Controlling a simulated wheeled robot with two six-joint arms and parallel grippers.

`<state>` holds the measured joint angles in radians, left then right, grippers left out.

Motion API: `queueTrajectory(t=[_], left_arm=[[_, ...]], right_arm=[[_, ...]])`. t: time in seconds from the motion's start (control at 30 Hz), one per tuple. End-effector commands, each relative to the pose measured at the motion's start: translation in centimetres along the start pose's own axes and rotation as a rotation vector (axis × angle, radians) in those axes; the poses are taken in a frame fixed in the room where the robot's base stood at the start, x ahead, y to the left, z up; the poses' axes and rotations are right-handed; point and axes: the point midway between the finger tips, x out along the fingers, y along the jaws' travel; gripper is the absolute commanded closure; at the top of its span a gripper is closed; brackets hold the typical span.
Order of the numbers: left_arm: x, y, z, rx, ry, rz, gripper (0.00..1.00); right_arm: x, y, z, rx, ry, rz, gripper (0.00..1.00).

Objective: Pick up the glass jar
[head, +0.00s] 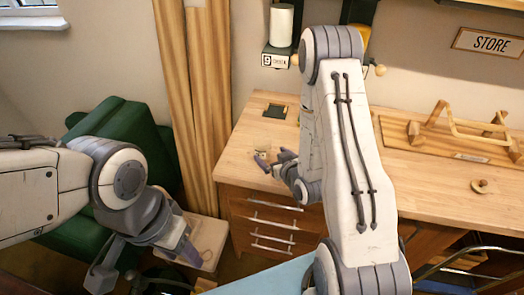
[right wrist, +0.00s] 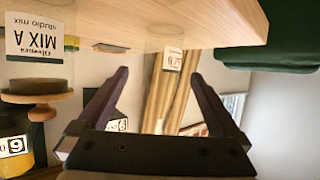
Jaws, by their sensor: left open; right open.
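A small clear object with a pale label, which looks like the glass jar (head: 261,155), stands on the wooden worktop near its left front edge. In the upside-down right wrist view, the jar's label (right wrist: 172,59) shows between and beyond the fingertips; its clear walls are hard to make out. My right gripper (head: 272,161) is open beside the jar, low over the worktop, and it shows empty in the wrist view (right wrist: 158,77). My left gripper (head: 148,268) is open and empty, low at the left, away from the worktop.
The worktop (head: 245,140) holds a dark square item (head: 276,111) behind the jar and a wooden rack (head: 455,128) at right. A "MIX A" label (right wrist: 36,38) shows at left in the wrist view.

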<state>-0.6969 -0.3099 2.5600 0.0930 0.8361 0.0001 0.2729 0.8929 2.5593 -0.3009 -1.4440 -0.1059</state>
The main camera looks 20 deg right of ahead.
Motion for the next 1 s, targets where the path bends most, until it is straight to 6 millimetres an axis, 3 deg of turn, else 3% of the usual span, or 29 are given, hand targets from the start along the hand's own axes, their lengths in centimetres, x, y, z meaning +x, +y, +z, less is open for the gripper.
queueTrajectory(t=[0.3,0.37,0.57,0.8,1.0], left_arm=[[3.2,-0.2,0.2,0.001,0.000,0.000,0.50],[2.0,-0.1,0.1,0.001,-0.001,0.000,0.50],[1.5,-0.1,0.1,0.001,0.000,0.000,0.50],[-0.5,0.0,0.0,0.000,0.000,0.000,0.50],[-0.7,0.1,0.0,-0.001,0.000,0.000,0.50]], right_arm=[[3.0,0.2,0.2,0.007,0.036,0.004,0.00],[3.7,0.2,-0.4,0.008,0.031,0.004,0.00],[5.3,0.2,-0.3,0.008,0.029,0.005,0.00],[8.3,-0.5,-0.8,0.008,0.029,0.003,0.00],[10.2,-0.3,-0.6,0.009,0.030,0.006,0.00]])
